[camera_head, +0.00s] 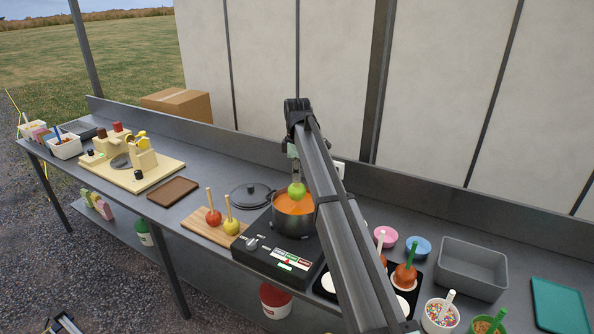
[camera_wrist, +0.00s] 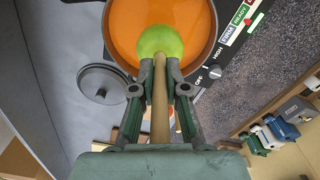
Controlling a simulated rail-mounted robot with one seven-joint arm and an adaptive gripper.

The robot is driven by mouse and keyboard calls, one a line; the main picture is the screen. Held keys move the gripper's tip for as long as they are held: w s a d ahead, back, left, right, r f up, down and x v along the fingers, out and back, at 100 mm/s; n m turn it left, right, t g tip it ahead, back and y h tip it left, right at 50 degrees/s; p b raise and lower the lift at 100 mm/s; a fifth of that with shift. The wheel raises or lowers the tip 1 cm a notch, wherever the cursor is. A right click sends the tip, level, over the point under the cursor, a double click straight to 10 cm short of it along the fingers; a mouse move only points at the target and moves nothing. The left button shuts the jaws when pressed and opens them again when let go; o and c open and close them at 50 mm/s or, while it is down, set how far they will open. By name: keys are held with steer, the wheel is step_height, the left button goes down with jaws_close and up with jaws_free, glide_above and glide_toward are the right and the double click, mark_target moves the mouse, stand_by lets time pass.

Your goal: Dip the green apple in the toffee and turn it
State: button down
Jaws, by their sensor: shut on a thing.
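The green apple (camera_head: 297,191) hangs from my gripper, stick up, over the pot (camera_head: 276,222) of orange toffee (camera_head: 284,204). The pot stands on a black hob (camera_head: 262,258). In the wrist view my gripper (camera_wrist: 160,88) is shut on the apple's wooden stick (camera_wrist: 160,115), with the green apple (camera_wrist: 160,42) just beyond the fingertips. The apple is in front of the orange toffee (camera_wrist: 140,18) there, towards the near side of the pot. I cannot tell whether its underside touches the toffee. In the head view my arm hides part of the pot's right side.
A pot lid (camera_head: 250,194) lies left of the pot. A red apple (camera_head: 213,217) and a yellow apple (camera_head: 232,227) stand on a wooden board (camera_head: 196,226). Right of my arm are a coated apple (camera_head: 404,276), bowls, sprinkle cups and a grey bin (camera_head: 472,266).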

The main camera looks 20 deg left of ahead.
mark_target(297, 196)
steer(key=shift+f+b, duration=0.95)
steer(key=shift+f, duration=3.7)
